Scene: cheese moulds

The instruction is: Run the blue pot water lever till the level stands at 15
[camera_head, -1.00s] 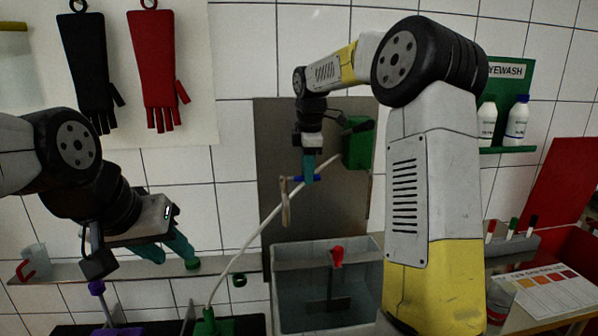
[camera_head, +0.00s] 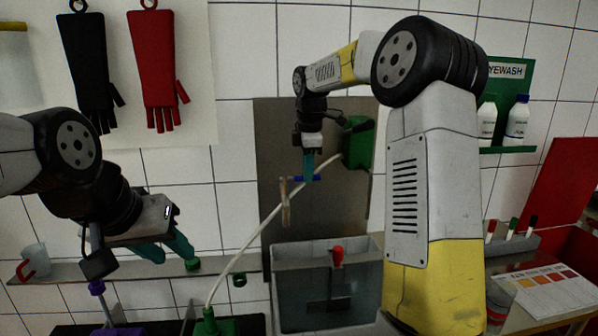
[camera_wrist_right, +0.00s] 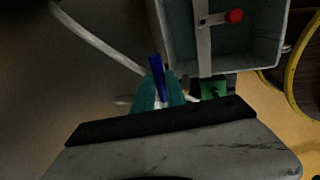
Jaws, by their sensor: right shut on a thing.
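The blue lever (camera_head: 305,178) sits on a tap with a tan spout (camera_head: 286,205), in front of a dark grey wall panel. My right gripper (camera_head: 309,172) points down and is shut on the blue lever, which also shows between the teal fingers in the right wrist view (camera_wrist_right: 157,78). A grey-blue tub (camera_head: 288,300) stands below the tap, with a red knob (camera_head: 338,256) on an upright part inside it. I cannot read a water level or scale. My left gripper (camera_head: 172,250) is empty, its teal fingers apart, above the wall shelf.
A pale hose (camera_head: 245,245) runs from the green box (camera_head: 358,145) down to a green part (camera_head: 207,322). A narrow shelf (camera_head: 70,270) crosses the wall at left. A marker holder (camera_head: 515,243) and a colour chart (camera_head: 548,285) lie at right.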

